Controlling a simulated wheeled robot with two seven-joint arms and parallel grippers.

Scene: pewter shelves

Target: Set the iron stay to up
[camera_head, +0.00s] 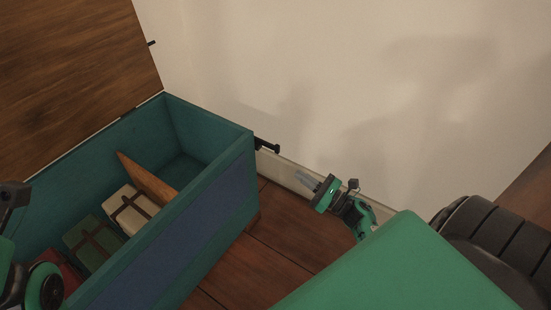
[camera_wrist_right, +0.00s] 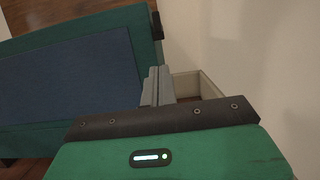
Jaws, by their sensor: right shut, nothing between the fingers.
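The iron stay (camera_head: 266,145) is a short black bar on the outside of the teal chest's right end, near the top back corner. It lies low, pointing out to the right. A dark piece at the chest's corner (camera_wrist_right: 156,30) in the right wrist view looks like part of it. The chest (camera_head: 206,165) has its brown wooden lid (camera_head: 75,70) standing open, with a small black peg (camera_head: 151,43) on its edge. My right gripper (camera_head: 304,179) is shut and empty, right of the stay and apart from it; its fingers (camera_wrist_right: 159,84) show in the wrist view. My left gripper is not visible.
The chest holds a slanted wooden divider (camera_head: 145,180) and several strapped bundles, one cream (camera_head: 131,209). A pale wall (camera_head: 330,80) with a skirting board stands close behind. Bare wooden floor (camera_head: 270,235) lies right of the chest. Parts of my left arm show at lower left.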

